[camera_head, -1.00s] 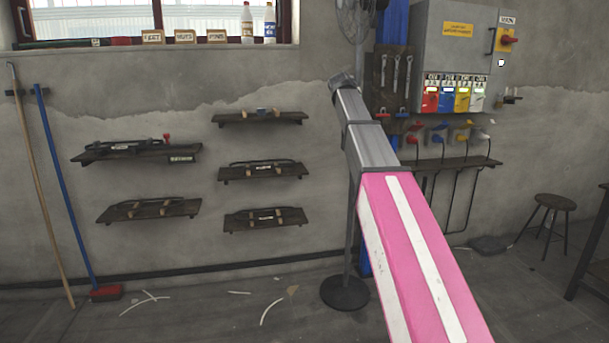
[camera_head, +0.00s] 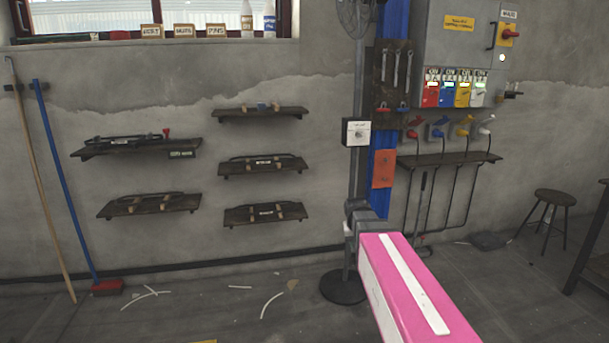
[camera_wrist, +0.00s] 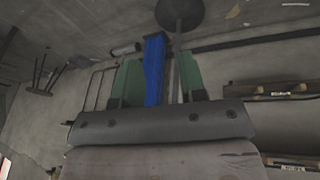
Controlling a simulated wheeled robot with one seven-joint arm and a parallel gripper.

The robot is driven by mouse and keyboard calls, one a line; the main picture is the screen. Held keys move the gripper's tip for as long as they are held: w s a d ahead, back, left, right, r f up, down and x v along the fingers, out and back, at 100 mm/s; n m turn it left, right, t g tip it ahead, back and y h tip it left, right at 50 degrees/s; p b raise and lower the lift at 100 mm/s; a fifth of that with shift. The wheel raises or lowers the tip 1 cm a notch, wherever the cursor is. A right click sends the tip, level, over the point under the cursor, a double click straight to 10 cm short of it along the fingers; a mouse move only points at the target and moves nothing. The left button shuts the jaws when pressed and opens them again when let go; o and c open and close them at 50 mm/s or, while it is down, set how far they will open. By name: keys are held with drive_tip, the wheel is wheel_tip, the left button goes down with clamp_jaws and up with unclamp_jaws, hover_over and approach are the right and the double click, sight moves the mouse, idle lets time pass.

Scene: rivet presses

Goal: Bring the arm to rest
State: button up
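My arm (camera_head: 408,283) shows in the head view as a pink link with a white stripe, rising from the bottom edge to a grey joint (camera_head: 364,218) in front of the stand and blue column. My gripper is not clearly visible in the head view. In the wrist view my gripper (camera_wrist: 159,60) has two green fingers held apart. Nothing is between them; the blue column (camera_wrist: 154,70) shows behind the gap, and the picture is upside down.
Several wall shelves (camera_head: 263,167) hold dark tools at the left. A broom (camera_head: 68,190) leans there. A fan stand (camera_head: 345,288) and the blue column (camera_head: 383,140) are behind my arm. A grey cabinet (camera_head: 465,45) and stool (camera_head: 553,205) are at the right. Left floor is mostly open.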

drive_tip(key=s+f+g+y, duration=0.1)
drive_tip(key=s+f, duration=0.5)
drive_tip(key=s, duration=0.2)
drive_tip(key=s+a+f+g, duration=0.1)
drive_tip(key=s+f+g, duration=0.1)
drive_tip(key=s+f, duration=0.4)
drive_tip(key=s, duration=0.2)
drive_tip(key=shift+s+y, duration=0.4)
